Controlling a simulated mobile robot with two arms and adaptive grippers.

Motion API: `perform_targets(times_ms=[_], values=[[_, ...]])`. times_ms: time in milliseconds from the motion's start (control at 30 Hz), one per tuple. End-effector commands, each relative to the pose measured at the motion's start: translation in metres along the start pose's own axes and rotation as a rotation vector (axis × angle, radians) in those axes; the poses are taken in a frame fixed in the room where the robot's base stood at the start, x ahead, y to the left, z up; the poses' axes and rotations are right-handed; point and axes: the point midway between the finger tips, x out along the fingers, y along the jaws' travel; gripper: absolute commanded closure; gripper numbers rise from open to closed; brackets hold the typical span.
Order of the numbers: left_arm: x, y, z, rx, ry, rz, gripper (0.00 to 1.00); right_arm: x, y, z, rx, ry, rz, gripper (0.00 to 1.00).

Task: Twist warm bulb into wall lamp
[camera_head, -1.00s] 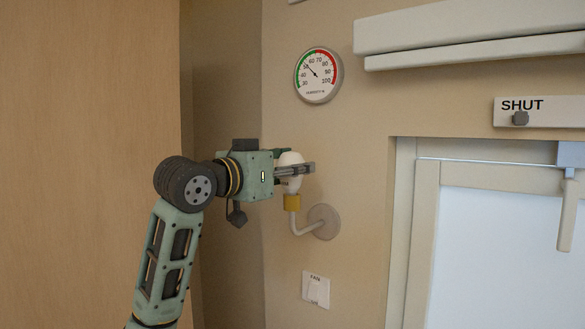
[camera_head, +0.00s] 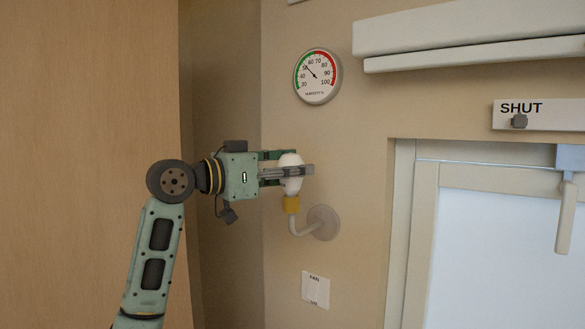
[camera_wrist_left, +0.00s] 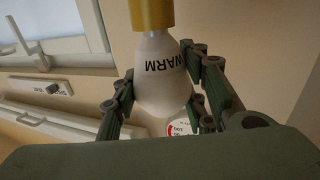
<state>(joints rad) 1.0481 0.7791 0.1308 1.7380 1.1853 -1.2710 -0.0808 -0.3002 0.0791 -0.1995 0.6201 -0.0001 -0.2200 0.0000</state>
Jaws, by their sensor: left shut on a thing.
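The white bulb (camera_head: 290,186), marked WARM in the left wrist view (camera_wrist_left: 160,88), stands upright with its base at the brass-coloured socket of the wall lamp (camera_head: 292,204). The lamp's curved arm joins a round wall plate (camera_head: 323,222). My left gripper (camera_head: 300,172) comes in from the left and is shut on the bulb's glass, with its fingers on either side of it. In the left wrist view the socket (camera_wrist_left: 152,14) shows at the top edge. My right gripper is out of view.
A round humidity gauge (camera_head: 318,76) hangs on the wall above the bulb. A fan switch (camera_head: 316,289) is below the lamp. A framed window (camera_head: 500,240) and a SHUT panel (camera_head: 540,113) are at the right. A wooden panel (camera_head: 90,120) fills the left.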

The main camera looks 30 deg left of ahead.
Motion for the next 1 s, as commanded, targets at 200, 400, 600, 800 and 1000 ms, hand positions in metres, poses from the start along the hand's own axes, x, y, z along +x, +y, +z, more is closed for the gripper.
perform_targets(times_ms=[200, 400, 600, 800, 1000], values=[[-0.0002, -0.0001, 0.0001, 0.001, 0.000, 0.006, 0.86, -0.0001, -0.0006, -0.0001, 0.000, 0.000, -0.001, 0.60], [0.0000, -0.0008, -0.0007, -0.002, -0.003, 0.044, 0.86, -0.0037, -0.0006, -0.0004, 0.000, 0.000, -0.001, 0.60], [-0.0003, -0.0006, -0.0008, -0.002, -0.003, 0.124, 0.86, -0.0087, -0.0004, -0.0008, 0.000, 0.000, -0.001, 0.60], [-0.0005, 0.0002, 0.0001, 0.001, -0.002, 0.146, 0.86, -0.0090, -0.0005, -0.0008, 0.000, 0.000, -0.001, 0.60], [-0.0004, 0.0003, 0.0002, 0.001, -0.002, 0.145, 0.53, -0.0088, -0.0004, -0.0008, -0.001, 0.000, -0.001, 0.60]])
